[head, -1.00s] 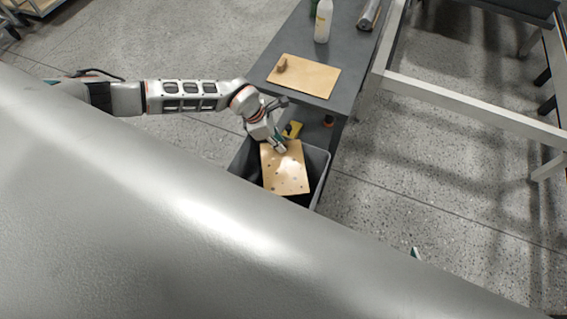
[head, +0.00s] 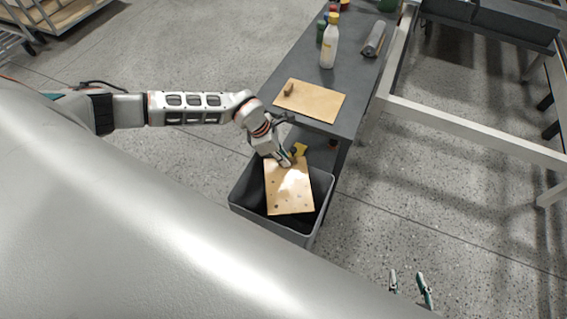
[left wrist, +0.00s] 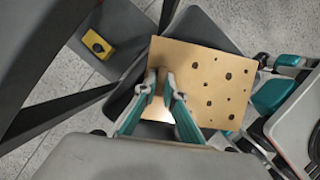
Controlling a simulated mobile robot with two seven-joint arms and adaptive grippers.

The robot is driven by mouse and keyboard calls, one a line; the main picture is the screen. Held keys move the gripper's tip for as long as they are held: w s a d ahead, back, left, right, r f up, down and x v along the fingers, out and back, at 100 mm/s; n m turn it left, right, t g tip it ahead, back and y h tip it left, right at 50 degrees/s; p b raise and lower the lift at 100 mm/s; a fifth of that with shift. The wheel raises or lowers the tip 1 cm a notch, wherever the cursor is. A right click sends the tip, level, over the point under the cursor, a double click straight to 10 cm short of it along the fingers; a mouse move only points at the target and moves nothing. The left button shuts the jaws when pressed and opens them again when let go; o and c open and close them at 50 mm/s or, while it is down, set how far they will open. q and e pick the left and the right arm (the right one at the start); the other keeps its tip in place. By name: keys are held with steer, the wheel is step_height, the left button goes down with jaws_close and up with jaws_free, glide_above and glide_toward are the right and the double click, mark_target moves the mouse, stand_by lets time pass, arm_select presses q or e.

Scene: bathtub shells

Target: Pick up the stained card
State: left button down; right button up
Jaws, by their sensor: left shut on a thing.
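The stained card (head: 289,195) is a tan sheet with several dark spots, and it also shows in the left wrist view (left wrist: 205,85). My left gripper (head: 286,161) is shut on one edge of the card. In the left wrist view its fingers (left wrist: 161,80) pinch the card near its left edge. The card is over the open grey bin (head: 245,208); the head view does not show clearly how far above or inside it is. My right gripper (head: 410,285) is at the lower right of the head view, its two fingers apart and nothing between them.
A dark grey bench (head: 297,64) stands behind the bin. On it are a tan board (head: 318,103) with a small brown block, a white bottle (head: 329,48) and a grey roll (head: 374,38). A yellow object (left wrist: 97,45) is beside the bin. A pale metal frame (head: 470,128) stands right.

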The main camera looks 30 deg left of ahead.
arm_select(q)
step_height(320, 180, up, 16)
steer(key=p, duration=0.1)
steer(key=shift+r, duration=0.2)
arm_select(e)
steer(key=shift+w+a+r, duration=0.1)
steer(key=shift+w+r, duration=0.05)
steer(key=shift+r, duration=0.8)
